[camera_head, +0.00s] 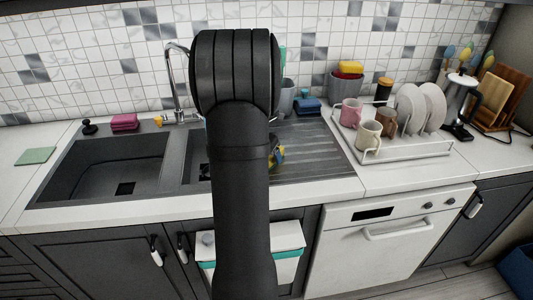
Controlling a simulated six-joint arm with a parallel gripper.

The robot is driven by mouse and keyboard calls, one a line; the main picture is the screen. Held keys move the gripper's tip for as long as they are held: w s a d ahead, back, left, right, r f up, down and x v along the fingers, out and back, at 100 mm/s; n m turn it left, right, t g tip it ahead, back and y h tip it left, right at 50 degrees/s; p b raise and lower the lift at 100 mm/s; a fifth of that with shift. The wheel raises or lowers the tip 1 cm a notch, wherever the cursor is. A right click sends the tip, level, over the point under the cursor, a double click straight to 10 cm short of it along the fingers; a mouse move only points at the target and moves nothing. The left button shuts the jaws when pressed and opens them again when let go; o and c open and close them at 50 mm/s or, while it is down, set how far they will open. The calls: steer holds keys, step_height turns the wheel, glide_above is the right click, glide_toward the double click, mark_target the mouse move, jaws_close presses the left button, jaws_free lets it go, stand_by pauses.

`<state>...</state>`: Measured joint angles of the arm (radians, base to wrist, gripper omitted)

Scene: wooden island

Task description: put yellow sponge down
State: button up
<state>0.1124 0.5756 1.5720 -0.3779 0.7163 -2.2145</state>
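My arm fills the middle of the head view and its end points away, so my gripper is hidden behind it. A small yellow and dark item (278,156) peeks out at the right edge of my arm, over the sink's drainboard; I cannot tell whether it is a sponge or whether my gripper holds it. A small yellow-orange item (158,121) lies beside the faucet.
The dark sink basin (92,172) is left of my arm, with a pink block (125,122) and faucet (173,88) behind it. A green pad (36,156) lies far left. A dish rack (405,151) with mugs and plates stands right of the drainboard (318,160). The front-right counter is clear.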

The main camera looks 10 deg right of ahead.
steer(key=v, duration=1.2)
steer(key=shift+r, duration=0.1)
steer(key=x, duration=1.2)
steer(key=shift+w+r, duration=0.1)
steer(key=shift+r, duration=1.35)
